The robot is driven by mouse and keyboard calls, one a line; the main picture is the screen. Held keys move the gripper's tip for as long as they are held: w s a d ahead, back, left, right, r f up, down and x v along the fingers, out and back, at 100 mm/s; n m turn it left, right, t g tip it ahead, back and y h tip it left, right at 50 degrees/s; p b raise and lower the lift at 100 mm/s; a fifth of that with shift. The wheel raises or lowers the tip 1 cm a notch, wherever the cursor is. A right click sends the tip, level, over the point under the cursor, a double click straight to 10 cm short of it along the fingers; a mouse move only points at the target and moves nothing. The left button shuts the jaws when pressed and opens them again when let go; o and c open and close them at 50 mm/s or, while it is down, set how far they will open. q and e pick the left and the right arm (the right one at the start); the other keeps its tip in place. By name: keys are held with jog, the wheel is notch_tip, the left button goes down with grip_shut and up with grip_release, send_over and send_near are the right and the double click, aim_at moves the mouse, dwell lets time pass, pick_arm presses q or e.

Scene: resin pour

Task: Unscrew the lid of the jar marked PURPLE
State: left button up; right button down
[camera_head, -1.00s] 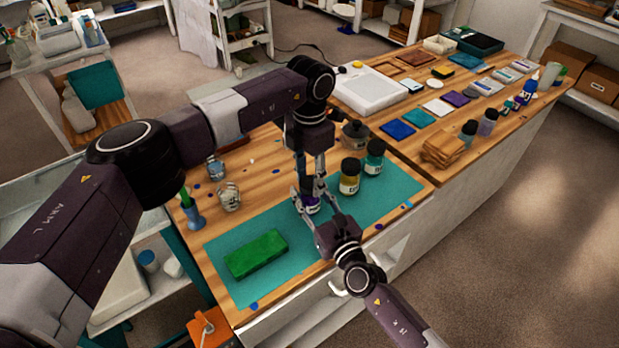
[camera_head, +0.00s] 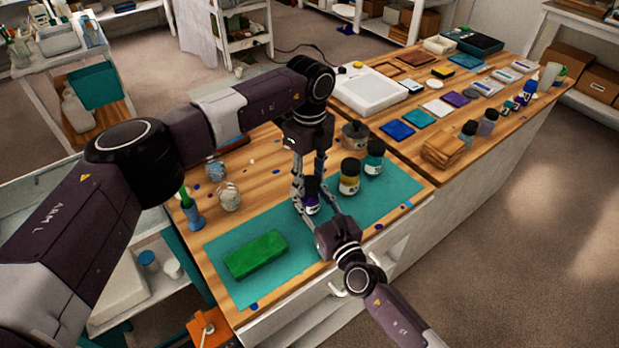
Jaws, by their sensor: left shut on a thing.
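The small jar with a purple label or contents (camera_head: 311,208) stands upright on the teal mat (camera_head: 385,197); its marking is too small to read. My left gripper (camera_head: 308,190) points down over it and is shut on its dark lid, which the fingers mostly hide. My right gripper (camera_head: 317,212) reaches in low from the lower right, with its fingers on either side of the jar's body. I cannot tell whether those fingers touch the jar.
A yellow-labelled jar (camera_head: 349,178) and a teal jar (camera_head: 374,158) stand close at the right. A green block (camera_head: 255,255) lies on the mat at the left. Glass cups (camera_head: 229,196) stand beyond the mat. The mat between the block and the jar is clear.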

aim_at(309, 182)
pick_arm(q)
jog(key=shift+n, duration=0.6)
jog(key=shift+w, duration=0.1)
jog(key=shift+r, duration=0.2)
jog(key=shift+r, duration=0.95)
jog(key=shift+r, duration=2)
pick_arm(e)
jog(key=c, duration=1.2)
grip_release()
jog(key=shift+o, duration=0.2)
jog(key=shift+s, duration=0.1)
